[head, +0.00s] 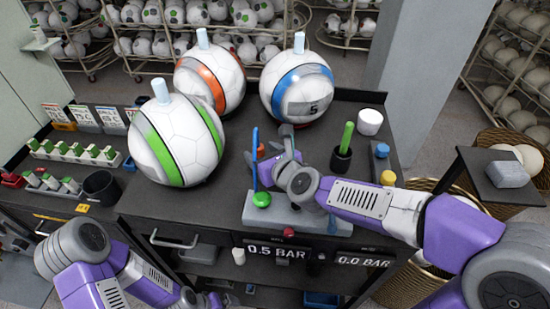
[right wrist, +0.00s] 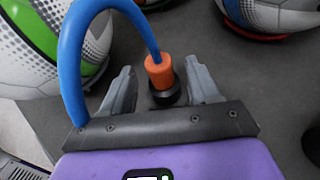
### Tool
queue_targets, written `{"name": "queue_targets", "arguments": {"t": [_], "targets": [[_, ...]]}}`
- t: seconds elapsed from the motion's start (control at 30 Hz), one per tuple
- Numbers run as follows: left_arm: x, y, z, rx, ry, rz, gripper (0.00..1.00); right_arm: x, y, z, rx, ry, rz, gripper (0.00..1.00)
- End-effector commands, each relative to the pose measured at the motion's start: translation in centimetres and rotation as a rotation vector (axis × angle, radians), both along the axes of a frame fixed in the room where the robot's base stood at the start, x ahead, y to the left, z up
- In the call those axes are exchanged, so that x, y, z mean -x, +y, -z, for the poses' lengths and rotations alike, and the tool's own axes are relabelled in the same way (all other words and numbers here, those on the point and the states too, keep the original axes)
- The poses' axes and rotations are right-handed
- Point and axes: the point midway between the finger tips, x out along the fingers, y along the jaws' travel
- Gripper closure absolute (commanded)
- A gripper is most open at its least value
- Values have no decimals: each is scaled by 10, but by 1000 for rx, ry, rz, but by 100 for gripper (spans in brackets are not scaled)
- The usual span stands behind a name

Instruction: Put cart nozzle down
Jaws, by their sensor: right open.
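The cart nozzle (right wrist: 158,70) is an orange fitting on a blue hose (right wrist: 72,60). In the right wrist view it stands upright in a dark round base (right wrist: 164,97) between the two fingers of my right gripper (right wrist: 165,85). The fingers are open, with a gap on each side of the nozzle. In the head view the nozzle's orange (head: 261,150) shows just behind the blue hose, and my right gripper (head: 284,148) is beside it, over the cart. My left arm is at the lower left; its gripper is barely visible at the bottom edge, jaws unclear.
Three large balls stand behind: green-striped (head: 178,142), orange-striped (head: 210,75) and blue-striped (head: 298,90). A grey block with a green button (head: 261,199) is at the front. A black cup with a green stick (head: 347,138) and a white cup (head: 370,122) stand right.

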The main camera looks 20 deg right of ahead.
Motion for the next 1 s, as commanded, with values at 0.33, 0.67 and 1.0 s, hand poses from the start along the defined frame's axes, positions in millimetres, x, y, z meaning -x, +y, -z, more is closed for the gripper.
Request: {"name": "queue_targets", "arguments": {"t": [0.33,0.67,1.0], "targets": [[0,0,-25,0,0,0,0,55,-15,-26,0,-1,1,39],[0,0,-29,0,0,0,0,67,-18,-28,1,0,0,39],[0,0,-28,0,0,0,0,67,-18,-28,1,0,0,39]]}}
